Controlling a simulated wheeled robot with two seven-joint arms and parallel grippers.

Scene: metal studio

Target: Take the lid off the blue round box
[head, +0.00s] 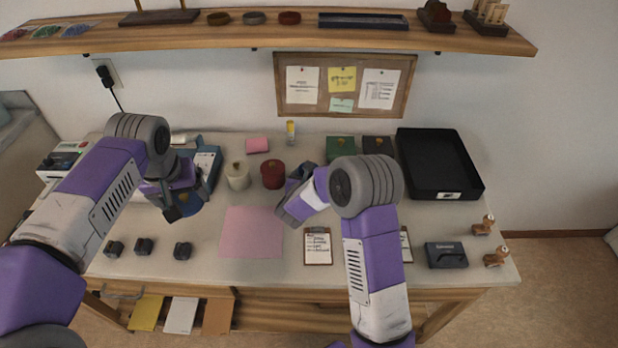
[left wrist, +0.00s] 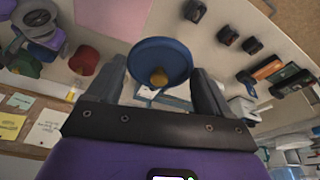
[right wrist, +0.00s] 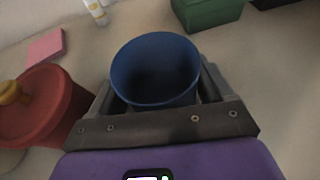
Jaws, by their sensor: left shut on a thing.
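The blue round lid (left wrist: 160,62) with a brown knob is between the fingers of my left gripper (left wrist: 160,85), which is shut on it. In the head view my left gripper (head: 180,207) holds the lid up over the left part of the table, apart from its box. The blue round box (right wrist: 155,70) stands open at the top in the right wrist view, its inside dark. My right gripper (right wrist: 157,95) has one finger on each side of the box; whether they press on it cannot be told. In the head view my right gripper (head: 286,212) largely hides the box.
A red round box (head: 273,174) and a white round box (head: 237,176) stand left of the right gripper. A green box (head: 340,148) is behind it. A black tray (head: 476,190) is at the right. The pink sheet (head: 252,232) lies flat in the middle with nothing on it.

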